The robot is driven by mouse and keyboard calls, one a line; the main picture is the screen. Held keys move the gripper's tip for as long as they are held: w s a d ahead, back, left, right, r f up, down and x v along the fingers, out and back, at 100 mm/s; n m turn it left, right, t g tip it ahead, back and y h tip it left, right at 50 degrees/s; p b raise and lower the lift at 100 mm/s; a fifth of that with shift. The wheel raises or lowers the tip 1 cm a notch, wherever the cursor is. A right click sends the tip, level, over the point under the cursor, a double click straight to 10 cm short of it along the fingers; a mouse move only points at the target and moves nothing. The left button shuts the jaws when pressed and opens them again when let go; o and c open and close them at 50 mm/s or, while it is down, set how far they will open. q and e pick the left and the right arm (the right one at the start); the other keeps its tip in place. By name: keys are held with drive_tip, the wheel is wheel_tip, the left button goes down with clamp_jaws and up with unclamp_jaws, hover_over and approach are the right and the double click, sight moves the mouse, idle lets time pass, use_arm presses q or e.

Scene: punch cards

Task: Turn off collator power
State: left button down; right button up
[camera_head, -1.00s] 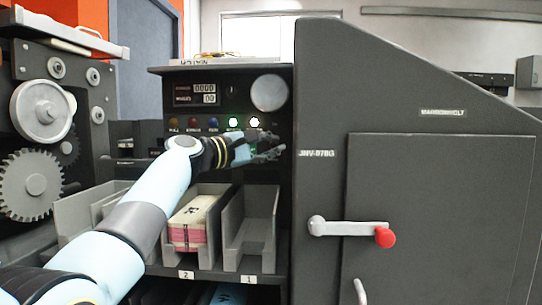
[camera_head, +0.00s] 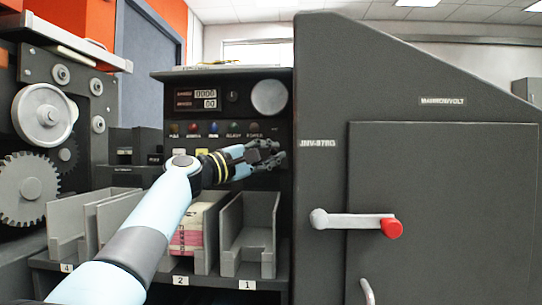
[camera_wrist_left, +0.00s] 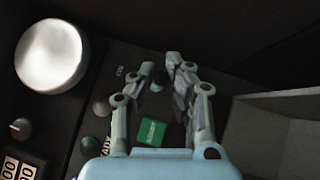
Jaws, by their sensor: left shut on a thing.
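The collator's control panel (camera_head: 196,110) is dark, with a row of small lamps that all look unlit. My left gripper (camera_head: 277,152) reaches the panel's right end, below the lamp row. In the left wrist view the gripper (camera_wrist_left: 160,66) has its fingers close together around a small power switch (camera_wrist_left: 157,81), partly hidden by them. It is shut on that switch. A green button (camera_wrist_left: 152,132) lies between the finger bases, close to the panel lamps (camera_wrist_left: 102,107). My right gripper is not in view.
Grey card bins (camera_head: 247,245) stand below the panel, one holding pink-edged cards (camera_head: 188,240). To the right is a large dark cabinet (camera_head: 440,190) with a red-knobbed lever (camera_head: 390,228). A machine with gears (camera_head: 28,185) stands at left.

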use_arm(q)
drive_tip(key=shift+f, duration=0.5)
drive_tip(key=c, duration=1.4)
unclamp_jaws()
drive_tip(key=shift+a, duration=0.15)
drive_tip(key=shift+c, duration=0.2)
drive_tip(key=shift+o, duration=0.6)
drive_tip(key=shift+r, duration=0.25)
drive_tip(key=v, duration=1.2)
